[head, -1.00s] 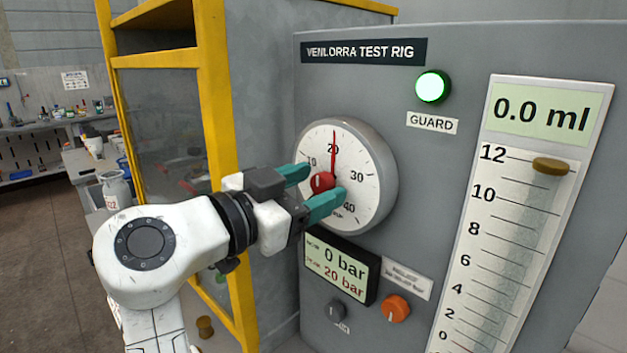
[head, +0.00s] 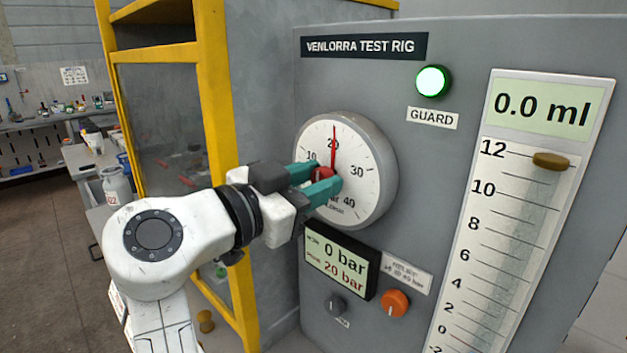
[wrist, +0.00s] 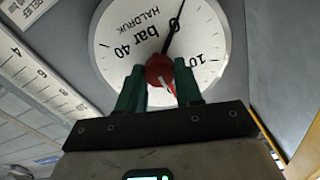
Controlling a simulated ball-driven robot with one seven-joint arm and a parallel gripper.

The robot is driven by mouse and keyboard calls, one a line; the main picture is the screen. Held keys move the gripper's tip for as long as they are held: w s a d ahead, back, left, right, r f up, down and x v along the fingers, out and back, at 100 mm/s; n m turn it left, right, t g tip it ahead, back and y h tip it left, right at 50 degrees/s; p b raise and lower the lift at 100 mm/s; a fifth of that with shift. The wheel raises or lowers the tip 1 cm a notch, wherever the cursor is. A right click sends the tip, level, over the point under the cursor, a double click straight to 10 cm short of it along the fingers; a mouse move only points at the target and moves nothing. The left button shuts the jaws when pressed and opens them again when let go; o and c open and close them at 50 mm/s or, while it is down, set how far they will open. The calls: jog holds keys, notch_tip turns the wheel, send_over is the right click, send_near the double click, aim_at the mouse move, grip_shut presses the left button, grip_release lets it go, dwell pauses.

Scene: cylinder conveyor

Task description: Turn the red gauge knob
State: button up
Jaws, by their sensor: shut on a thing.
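The red gauge knob (head: 325,173) sits at the centre of the round white gauge (head: 352,150). My gripper (head: 320,180) has its green fingers shut on the knob, one on each side. In the wrist view the red knob (wrist: 159,69), with a white mark, shows between the two fingers (wrist: 161,86). The gauge's red needle (head: 334,150) points up near 20. In the wrist view a black needle (wrist: 175,30) points toward 0. The fingers partly hide the knob and the gauge's lower left in the head view.
A display (head: 342,262) reading 0 bar and 20 bar is below the gauge. An orange knob (head: 395,303) and a grey knob (head: 335,305) are lower. A green GUARD lamp (head: 433,81) is lit.

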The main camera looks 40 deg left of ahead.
jog(key=shift+n, duration=0.3)
jog(key=n+p, duration=0.2)
jog(key=n, duration=0.3)
jog(key=shift+r+n, duration=0.1)
jog(key=shift+n, duration=0.2)
jog(key=n+p, duration=0.2)
jog(key=n, duration=0.2)
jog(key=shift+a, duration=0.15)
jog(key=shift+n+p, duration=0.5)
jog(key=shift+n, duration=0.4)
jog(key=o, duration=1)
jog(key=shift+o, duration=0.2)
